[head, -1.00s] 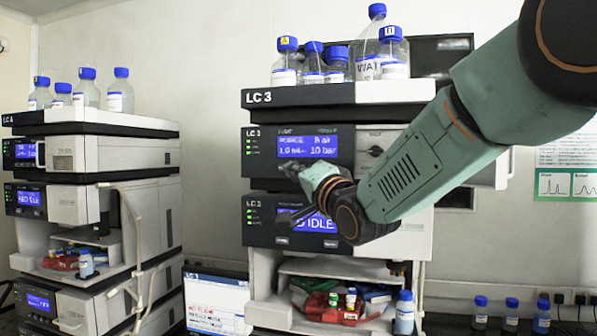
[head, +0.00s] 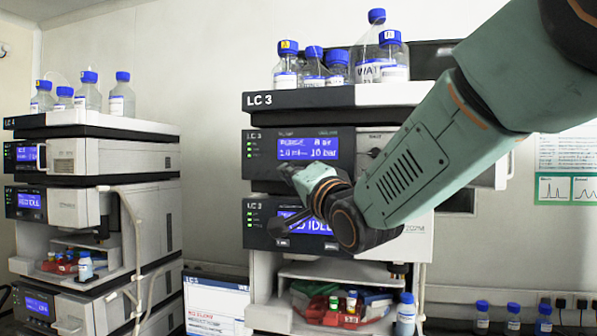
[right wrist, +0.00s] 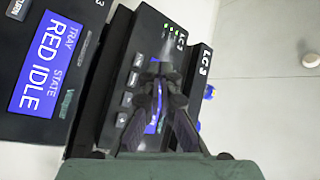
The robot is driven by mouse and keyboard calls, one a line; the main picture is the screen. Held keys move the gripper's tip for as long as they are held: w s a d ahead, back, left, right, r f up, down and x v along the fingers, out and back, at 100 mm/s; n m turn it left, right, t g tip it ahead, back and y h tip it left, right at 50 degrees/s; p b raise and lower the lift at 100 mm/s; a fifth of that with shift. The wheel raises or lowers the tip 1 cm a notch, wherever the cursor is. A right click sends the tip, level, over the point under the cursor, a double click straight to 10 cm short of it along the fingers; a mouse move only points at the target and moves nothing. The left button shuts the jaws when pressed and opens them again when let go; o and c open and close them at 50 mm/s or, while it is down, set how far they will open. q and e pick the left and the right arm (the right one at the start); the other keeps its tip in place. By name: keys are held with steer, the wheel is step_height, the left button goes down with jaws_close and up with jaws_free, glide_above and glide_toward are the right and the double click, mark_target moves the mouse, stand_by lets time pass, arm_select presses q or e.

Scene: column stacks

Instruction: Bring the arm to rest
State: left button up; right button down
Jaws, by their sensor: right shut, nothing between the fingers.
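My right arm (head: 405,180) comes in from the upper right in the head view. My right gripper (head: 283,228) is in front of the LC 3 stack (head: 372,98), and it hides part of the lower display (head: 318,222), which reads IDLE. In the right wrist view the gripper (right wrist: 161,82) is shut and empty, with the LC 3 front panels (right wrist: 150,25) behind it. A display there (right wrist: 42,62) reads "RED IDLE". I cannot tell whether the gripper touches the panel. My left gripper is not in view.
Blue-capped bottles (head: 362,70) stand on top of LC 3. A red tray with vials (head: 338,318) and a bottle (head: 405,315) sit in its lower bay. The LC 4 stack (head: 95,165) stands at left, and a monitor (head: 215,302) between the stacks.

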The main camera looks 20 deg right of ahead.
steer(key=s+d+f+n+g+h+b, duration=0.1)
steer(key=s+f+n+g+b, duration=0.2)
steer(key=f, duration=1.3)
steer(key=s+d+f+n+g+h+b, duration=0.1)
steer(key=s+f+n+g+b, duration=0.15)
steer(key=f, duration=1.25)
steer(key=s+d+f+n+g+h+b, duration=0.1)
steer(key=s+f+n+g+b, duration=0.2)
steer(key=f, duration=1.3)
steer(key=s+d+f+g+b, duration=0.1)
steer(key=s+f+g+b, duration=1)
steer(key=s+f, duration=2.6)
steer(key=shift+f+n+g+h, duration=0.3)
steer(key=shift+f+n+g, duration=0.05)
steer(key=shift+f, duration=0.15)
steer(key=shift+d, duration=0.1)
